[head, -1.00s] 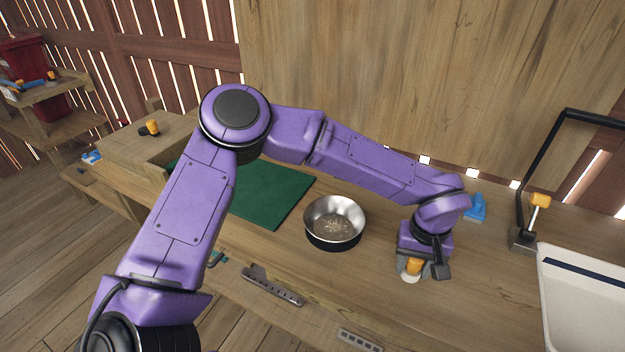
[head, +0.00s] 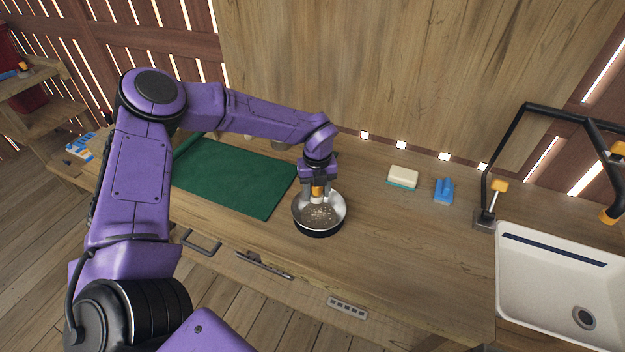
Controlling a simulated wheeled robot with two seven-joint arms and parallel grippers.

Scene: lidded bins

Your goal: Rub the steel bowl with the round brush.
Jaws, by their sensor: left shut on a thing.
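The steel bowl (head: 336,224) stands on the wooden bench in the head view, with speckled tan dirt on its inner floor. My left gripper (head: 316,188) is above the back left part of the bowl, pointing down. It is shut on the round brush (head: 317,192), of which an orange part and a pale lower end show. The brush's lower end is at or just over the bowl's inside; I cannot tell whether it touches. My right gripper is not in view.
A green mat (head: 235,178) lies left of the bowl. A sponge (head: 403,177) and a blue brush-like object (head: 444,190) lie to the right. A white sink (head: 560,285) with a black faucet (head: 492,200) is at the far right. Bench between bowl and sink is clear.

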